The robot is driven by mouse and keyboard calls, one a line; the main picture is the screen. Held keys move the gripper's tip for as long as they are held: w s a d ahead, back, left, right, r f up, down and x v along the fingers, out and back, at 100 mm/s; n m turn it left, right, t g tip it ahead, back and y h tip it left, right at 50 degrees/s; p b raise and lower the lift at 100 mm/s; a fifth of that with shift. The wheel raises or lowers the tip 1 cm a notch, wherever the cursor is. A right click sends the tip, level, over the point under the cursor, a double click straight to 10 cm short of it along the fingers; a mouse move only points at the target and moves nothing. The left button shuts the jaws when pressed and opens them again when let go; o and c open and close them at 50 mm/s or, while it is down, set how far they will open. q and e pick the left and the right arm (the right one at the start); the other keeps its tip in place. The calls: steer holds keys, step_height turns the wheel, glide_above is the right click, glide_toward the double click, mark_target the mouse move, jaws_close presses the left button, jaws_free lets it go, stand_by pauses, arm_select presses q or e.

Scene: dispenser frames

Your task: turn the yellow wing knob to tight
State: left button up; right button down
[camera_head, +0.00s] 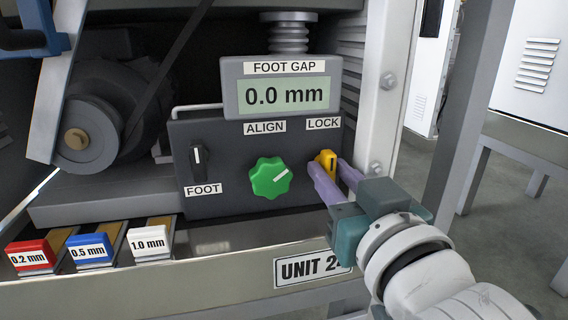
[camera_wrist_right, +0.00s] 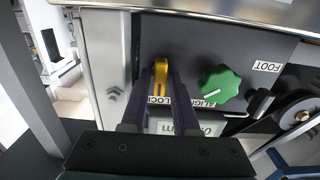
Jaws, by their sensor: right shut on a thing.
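The yellow wing knob (camera_head: 327,158) sits under the LOCK label on the dark control panel (camera_head: 225,160). Its wing looks close to upright, with a dark mark on it. My right gripper (camera_head: 332,169) is shut on the knob, one purple finger on each side. In the right wrist view, the picture is turned over, and the knob (camera_wrist_right: 159,71) shows between the fingertips (camera_wrist_right: 160,80) of this gripper. The fingers hide part of the knob. No tight marking is readable beside it. My left gripper is not in view.
A green ALIGN knob (camera_head: 270,178) is left of the yellow one, and a black FOOT switch (camera_head: 198,160) further left. The display (camera_head: 285,92) above reads 0.0 mm. Red, blue and white labelled blocks (camera_head: 88,247) lie at lower left. A metal post (camera_head: 388,90) stands close right.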

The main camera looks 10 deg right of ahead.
steer(key=shift+f, duration=0.1)
stand_by(0.4)
steer(key=c, duration=1)
jaws_free()
steer(key=shift+c, duration=0.2)
steer(key=shift+o, duration=1.1)
steer(key=shift+s, duration=0.1)
steer(key=shift+s+p, duration=0.35)
steer(key=shift+p, duration=0.05)
steer(key=s+p, duration=0.4)
steer(key=s, duration=0.5)
steer(key=shift+d, duration=0.2)
